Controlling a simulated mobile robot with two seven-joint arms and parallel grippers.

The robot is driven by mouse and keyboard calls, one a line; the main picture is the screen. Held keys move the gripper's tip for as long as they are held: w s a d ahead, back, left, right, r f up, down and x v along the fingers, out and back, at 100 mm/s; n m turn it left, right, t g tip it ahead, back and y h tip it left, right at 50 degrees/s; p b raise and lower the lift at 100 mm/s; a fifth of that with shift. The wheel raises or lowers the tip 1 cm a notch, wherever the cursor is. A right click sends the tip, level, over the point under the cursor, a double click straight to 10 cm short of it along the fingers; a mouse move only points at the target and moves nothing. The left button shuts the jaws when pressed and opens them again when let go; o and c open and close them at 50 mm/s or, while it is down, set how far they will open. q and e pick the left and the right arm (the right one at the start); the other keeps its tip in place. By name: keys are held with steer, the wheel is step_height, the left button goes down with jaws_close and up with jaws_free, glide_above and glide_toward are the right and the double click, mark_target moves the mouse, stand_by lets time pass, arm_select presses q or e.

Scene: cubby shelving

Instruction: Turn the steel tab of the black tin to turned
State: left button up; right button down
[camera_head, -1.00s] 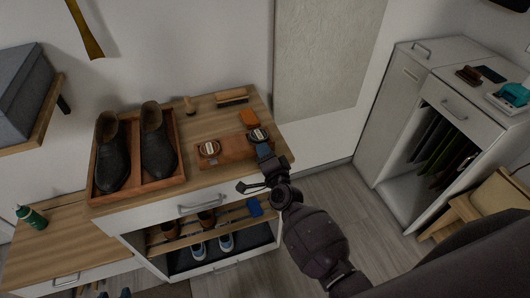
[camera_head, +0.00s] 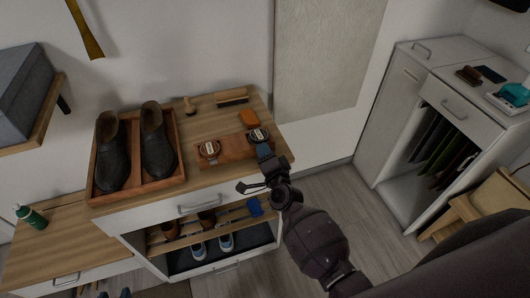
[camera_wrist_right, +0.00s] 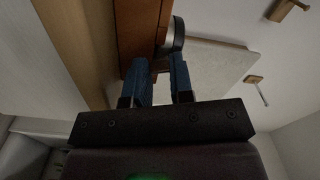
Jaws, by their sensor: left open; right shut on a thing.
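The black tin (camera_head: 258,134), round with a pale-rimmed dark top, sits at the right end of a reddish-brown tray (camera_head: 234,150) on the cabinet top. In the right wrist view the tin (camera_wrist_right: 177,34) shows a dark side and a lighter rim just beyond the fingertips. My right gripper (camera_head: 264,150) is at the tin's near side, its blue fingers (camera_wrist_right: 161,66) shut on the small steel tab, which they mostly hide. The tab's angle cannot be read. Only the blue fingertips of my left gripper (camera_head: 113,294) show at the bottom edge, apart and empty.
A second round tin (camera_head: 209,149) stands on the same tray, to the left. An orange block (camera_head: 249,118), a brush (camera_head: 232,96) and a box of dark shoes (camera_head: 181,165) are also on the cabinet top. A wall panel (camera_head: 320,60) rises behind. Open floor lies right.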

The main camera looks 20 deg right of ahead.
steer(key=shift+s+f, duration=0.15)
steer(key=shift+f, duration=0.25)
steer(key=c, duration=1.1)
jaws_free()
steer(key=shift+o, duration=0.7)
steer(key=shift+r, duration=0.15)
steer(key=shift+r, duration=0.1)
steer(key=s, duration=1)
steer(key=shift+s+d, duration=0.15)
steer(key=shift+s, duration=0.15)
